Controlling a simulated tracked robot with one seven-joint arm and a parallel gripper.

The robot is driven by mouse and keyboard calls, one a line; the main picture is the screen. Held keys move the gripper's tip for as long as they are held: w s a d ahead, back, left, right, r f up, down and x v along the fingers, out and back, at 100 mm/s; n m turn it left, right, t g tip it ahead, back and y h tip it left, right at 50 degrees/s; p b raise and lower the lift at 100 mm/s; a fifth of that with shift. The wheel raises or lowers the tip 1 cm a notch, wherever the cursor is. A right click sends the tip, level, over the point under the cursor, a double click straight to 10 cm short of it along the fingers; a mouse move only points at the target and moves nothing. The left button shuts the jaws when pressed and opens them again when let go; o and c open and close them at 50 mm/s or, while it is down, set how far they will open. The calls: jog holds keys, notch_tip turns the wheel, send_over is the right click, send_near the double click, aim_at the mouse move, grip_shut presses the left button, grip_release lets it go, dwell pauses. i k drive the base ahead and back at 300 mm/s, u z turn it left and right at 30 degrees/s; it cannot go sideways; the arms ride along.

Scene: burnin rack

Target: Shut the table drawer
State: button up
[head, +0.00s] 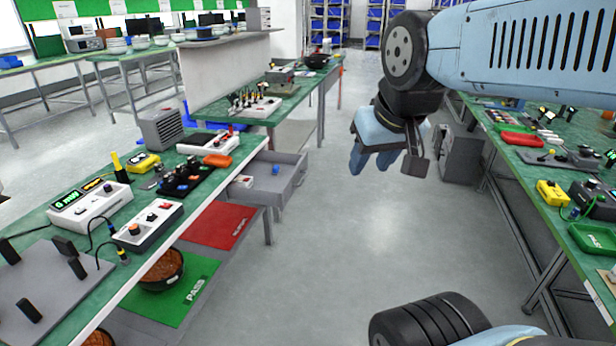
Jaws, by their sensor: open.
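The table drawer (287,185) is a grey open box pulled out from under the left green-topped workbench (210,181). It sticks out into the aisle, and a white item and a small blue item show inside it. My gripper (356,163) hangs in the air to the right of the drawer, apart from it, with its blue fingers pointing down. It is open, and I see nothing between the fingers.
A red mat (220,226) and a green mat (188,291) lie on the shelf below the left bench. A right workbench (533,180) carries tools and trays. The grey aisle floor (370,245) between the benches is clear.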

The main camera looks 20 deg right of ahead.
aim_at(262, 174)
jog(key=z, duration=0.1)
jog(key=i, duration=1)
jog(key=u, duration=0.05)
jog(key=k, duration=1.1)
jog(key=u, duration=0.55)
jog(key=i, duration=1.35)
jog(key=u, duration=0.1)
